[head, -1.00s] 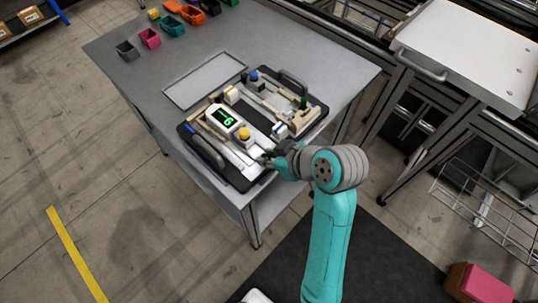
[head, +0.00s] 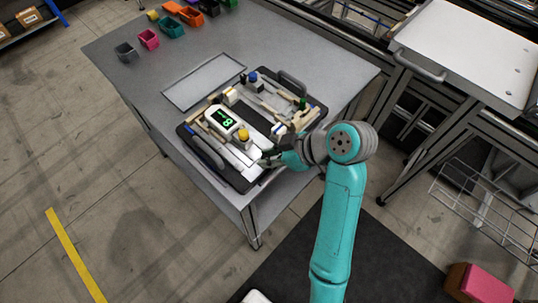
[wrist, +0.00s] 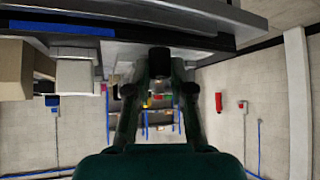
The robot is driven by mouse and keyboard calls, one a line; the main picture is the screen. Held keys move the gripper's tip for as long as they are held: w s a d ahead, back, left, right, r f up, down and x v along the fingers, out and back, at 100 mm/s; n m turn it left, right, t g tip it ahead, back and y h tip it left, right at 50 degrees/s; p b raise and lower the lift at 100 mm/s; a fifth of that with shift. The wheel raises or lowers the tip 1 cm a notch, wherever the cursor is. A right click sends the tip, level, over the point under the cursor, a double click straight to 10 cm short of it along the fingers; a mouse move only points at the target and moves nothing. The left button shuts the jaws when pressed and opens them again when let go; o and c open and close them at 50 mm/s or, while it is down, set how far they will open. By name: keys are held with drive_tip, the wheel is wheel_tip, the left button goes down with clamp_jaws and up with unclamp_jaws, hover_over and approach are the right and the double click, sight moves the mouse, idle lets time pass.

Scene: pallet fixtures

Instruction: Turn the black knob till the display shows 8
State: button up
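The display (head: 226,121) on the pallet fixture (head: 238,180) is lit green and reads an 8 with a small mark before it. My gripper (head: 266,160) is at the fixture's near right edge, below the yellow button (head: 243,134). In the wrist view the black knob (wrist: 160,62) sits between the two fingertips of my gripper (wrist: 160,76), which appear closed on its sides. In the head view the knob is hidden by my gripper.
The fixture lies on a grey table (head: 150,75) with a flat light panel (head: 203,80) behind it. Several coloured bins, one pink (head: 149,39), stand at the far edge. A white-topped cart (head: 465,50) stands at right.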

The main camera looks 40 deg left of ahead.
drive_tip(key=o, duration=0.4)
idle(0.3)
drive_tip(key=m+t, duration=0.2)
drive_tip(key=m, duration=0.1)
drive_tip(key=shift+s+m+t, duration=0.3)
drive_tip(key=shift+t, duration=0.1)
drive_tip(key=shift+w+d+r+m+t, duration=0.1)
drive_tip(key=shift+d+r+m+t, duration=0.1)
drive_tip(key=shift+m+t, duration=0.15)
drive_tip(key=v, duration=1.1)
drive_tip(key=w+d+f+m+t, duration=0.1)
drive_tip(key=d+f+m+t, duration=0.1)
drive_tip(key=d+f+m, duration=0.3)
drive_tip(key=d+f+m+t, duration=0.3)
drive_tip(key=f, duration=0.4)
drive_tip(key=s+d+f+m+t+h, duration=0.1)
drive_tip(key=d+f, duration=0.1)
drive_tip(key=d, duration=0.2)
drive_tip(key=s+d+f+m+t+h, duration=0.1)
drive_tip(key=s+d+f+m+t, duration=0.1)
drive_tip(key=d, duration=0.2)
drive_tip(key=s+d+f+m+t, duration=0.2)
drive_tip(key=d, duration=0.2)
drive_tip(key=shift+d+f+m+h, duration=0.2)
drive_tip(key=shift+f+m+h, duration=0.05)
drive_tip(key=shift+f+h, duration=0.15)
